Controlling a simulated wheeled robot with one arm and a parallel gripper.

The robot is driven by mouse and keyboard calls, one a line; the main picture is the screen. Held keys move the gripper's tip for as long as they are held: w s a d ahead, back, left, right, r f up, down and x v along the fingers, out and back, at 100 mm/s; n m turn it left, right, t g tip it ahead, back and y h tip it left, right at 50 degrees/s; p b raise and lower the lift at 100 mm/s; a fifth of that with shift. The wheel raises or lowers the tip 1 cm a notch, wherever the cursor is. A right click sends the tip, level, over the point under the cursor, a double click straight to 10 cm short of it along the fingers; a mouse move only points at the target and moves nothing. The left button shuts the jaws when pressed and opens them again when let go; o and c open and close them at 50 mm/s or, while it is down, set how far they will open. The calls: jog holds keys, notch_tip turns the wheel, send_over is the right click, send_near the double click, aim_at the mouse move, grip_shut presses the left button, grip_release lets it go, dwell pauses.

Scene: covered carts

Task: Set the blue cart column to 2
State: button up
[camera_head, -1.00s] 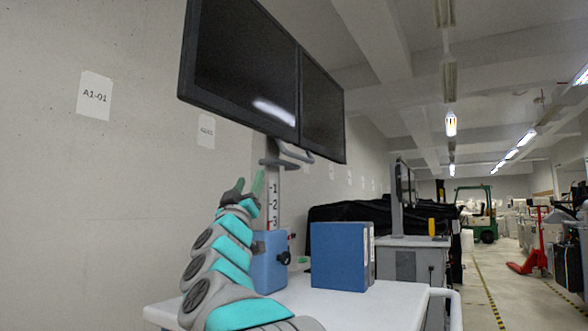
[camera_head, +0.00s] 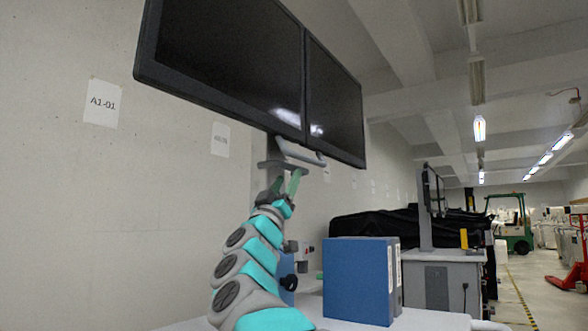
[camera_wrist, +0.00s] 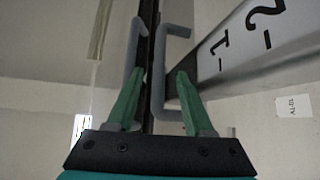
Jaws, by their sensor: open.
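The blue cart's column (camera_head: 274,151) rises from a blue housing (camera_head: 290,297), mostly hidden behind my arm, with a black knob (camera_head: 289,282) on its side. The column carries two dark monitors (camera_head: 230,65) with a grey handle (camera_head: 300,153) below them. The scale (camera_wrist: 232,48) shows numerals 1 and 2 in the wrist view; in the head view my arm hides it. My gripper (camera_head: 281,180) is open and empty, just below the handle. In the wrist view the grey handle (camera_wrist: 158,85) shows between the green fingertips (camera_wrist: 160,72); I cannot tell its depth between them.
A blue binder (camera_head: 355,280) stands on the white cart top (camera_head: 405,322), right of my arm. Behind it are a grey cart (camera_head: 440,280) and a black-covered shape (camera_head: 375,222). The wall (camera_head: 60,200) is close on the left. Open aisle floor lies at right.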

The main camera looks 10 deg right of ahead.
aim_at(293, 168)
jog(key=shift+p+x, duration=0.7)
jog(key=shift+x, duration=2.1)
jog(key=shift+c, duration=0.3)
grip_shut()
